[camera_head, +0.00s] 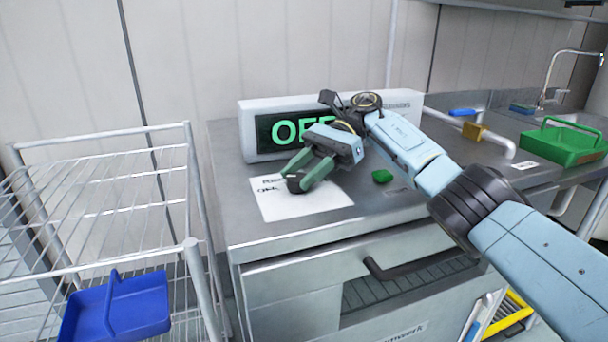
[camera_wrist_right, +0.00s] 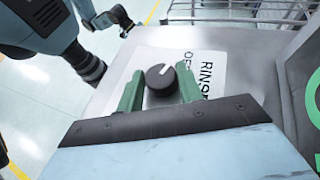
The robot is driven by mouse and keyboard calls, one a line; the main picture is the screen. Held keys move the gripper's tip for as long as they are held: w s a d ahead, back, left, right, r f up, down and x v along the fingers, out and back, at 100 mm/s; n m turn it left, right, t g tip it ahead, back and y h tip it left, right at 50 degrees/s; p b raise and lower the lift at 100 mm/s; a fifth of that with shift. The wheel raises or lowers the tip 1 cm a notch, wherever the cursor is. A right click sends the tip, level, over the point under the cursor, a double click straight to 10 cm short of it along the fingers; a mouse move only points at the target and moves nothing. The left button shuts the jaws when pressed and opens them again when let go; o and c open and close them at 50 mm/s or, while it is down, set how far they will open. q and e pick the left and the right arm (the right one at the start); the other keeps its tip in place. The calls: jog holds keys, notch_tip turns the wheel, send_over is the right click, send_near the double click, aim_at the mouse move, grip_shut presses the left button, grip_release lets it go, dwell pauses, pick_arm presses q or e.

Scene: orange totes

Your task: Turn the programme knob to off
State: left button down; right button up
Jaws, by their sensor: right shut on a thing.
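The programme knob (camera_head: 294,184) is a round dark knob on the steel top of the unit, set on a white label sheet (camera_head: 325,199). In the right wrist view the knob (camera_wrist_right: 160,78) shows a white pointer line aimed up and slightly right. My right gripper (camera_head: 303,176) is shut on the knob, with one green finger on each side of it. The label reads RINSE and a word beginning with O, partly hidden by a finger.
A small green piece (camera_head: 382,176) lies on the steel top, right of the label. A wire rack (camera_head: 100,190) with a blue tray (camera_head: 117,309) stands at left.

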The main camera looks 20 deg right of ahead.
aim_at(304, 174)
pick_arm(q)
jog(key=shift+w, duration=0.15)
pick_arm(e)
jog(key=shift+f, duration=0.15)
jog(key=o, duration=1)
jog(key=shift+r, duration=0.2)
notch_tip(304, 174, up, 5)
jog(key=shift+p, duration=0.95)
notch_tip(304, 174, up, 4)
jog(key=shift+p, duration=0.8)
pick_arm(q)
jog(key=s+a+f+g+y, duration=0.1)
jog(key=s+a+f+g, duration=0.2)
jog(key=f, duration=0.5)
jog(key=shift+s+a+g, duration=0.25)
jog(key=shift+s+g, duration=0.05)
jog(key=shift+s, duration=0.2)
pick_arm(e)
jog(key=shift+r, duration=0.4)
